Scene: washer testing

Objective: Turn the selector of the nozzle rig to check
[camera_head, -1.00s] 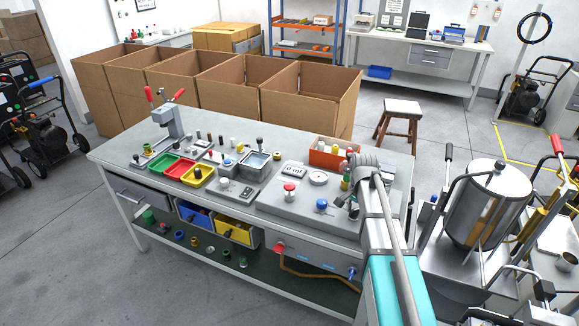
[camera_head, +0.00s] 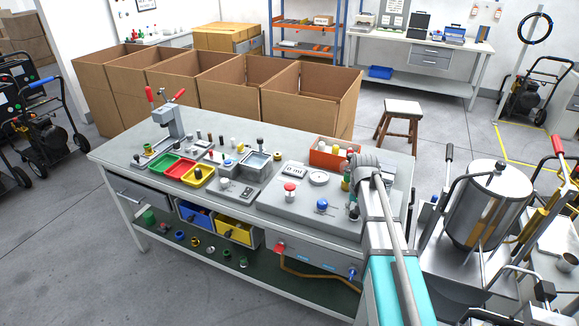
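The nozzle rig (camera_head: 272,203) looks to be the grey panel on the right half of the bench. It carries a red knob (camera_head: 290,187), a blue knob (camera_head: 322,205), a round gauge (camera_head: 318,178) and a small display (camera_head: 292,170). I cannot tell which control is the selector, and no label is readable. My arm reaches over the right end of the panel and hides part of it. A dark part that looks like my gripper (camera_head: 354,212) shows low beside the arm, right of the blue knob and apart from it. Its fingers are too hidden to read.
An orange bin (camera_head: 333,153) with bottles stands behind the panel, close to my arm. Red, green and yellow trays (camera_head: 198,176) and a red-handled press (camera_head: 170,123) are to the left. A metal tank (camera_head: 485,205) stands right of the bench. Open cardboard boxes (camera_head: 310,100) line the back.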

